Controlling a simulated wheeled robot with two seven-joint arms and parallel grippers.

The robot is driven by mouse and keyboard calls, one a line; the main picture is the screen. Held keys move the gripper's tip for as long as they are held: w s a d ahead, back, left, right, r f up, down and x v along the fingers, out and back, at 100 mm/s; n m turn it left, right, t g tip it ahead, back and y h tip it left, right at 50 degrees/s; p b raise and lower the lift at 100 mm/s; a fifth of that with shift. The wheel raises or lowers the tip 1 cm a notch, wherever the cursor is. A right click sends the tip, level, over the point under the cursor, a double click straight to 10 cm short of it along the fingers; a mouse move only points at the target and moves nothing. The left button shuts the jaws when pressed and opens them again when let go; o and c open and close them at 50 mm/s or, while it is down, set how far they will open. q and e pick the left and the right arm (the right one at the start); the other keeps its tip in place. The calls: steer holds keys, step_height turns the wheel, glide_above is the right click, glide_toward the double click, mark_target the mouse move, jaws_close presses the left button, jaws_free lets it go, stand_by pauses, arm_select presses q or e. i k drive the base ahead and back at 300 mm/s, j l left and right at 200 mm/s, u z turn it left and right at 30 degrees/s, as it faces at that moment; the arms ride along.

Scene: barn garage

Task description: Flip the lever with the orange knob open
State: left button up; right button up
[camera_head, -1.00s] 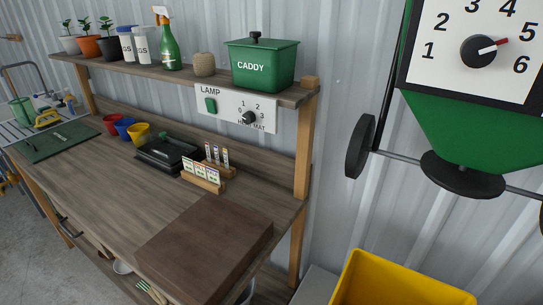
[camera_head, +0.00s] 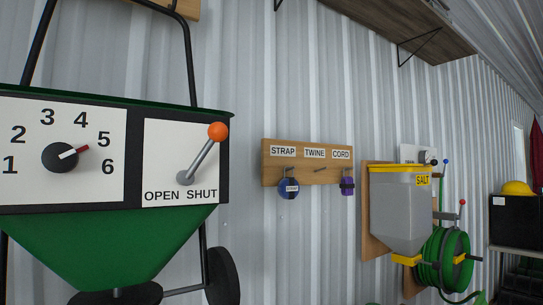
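The lever (camera_head: 201,158) with the orange knob (camera_head: 218,131) is on the white panel (camera_head: 155,150) at the right of the green spreader's black front. It tilts up and to the right, toward the SHUT label (camera_head: 202,194). The OPEN label (camera_head: 161,196) is to the left of its pivot. The dial (camera_head: 60,157) with a red-tipped pointer is on the panel's left part, pointing near 5. Neither gripper shows in the head view.
The green hopper (camera_head: 110,245) and a black wheel (camera_head: 222,275) are below the panel. A peg board (camera_head: 310,177) labelled STRAP, TWINE and CORD hangs to the right. Farther right are a grey salt bin (camera_head: 398,210) and a green hose reel (camera_head: 445,260). A shelf (camera_head: 400,20) is overhead.

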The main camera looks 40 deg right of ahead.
mark_target(217, 131)
steer(key=z, duration=1.1)
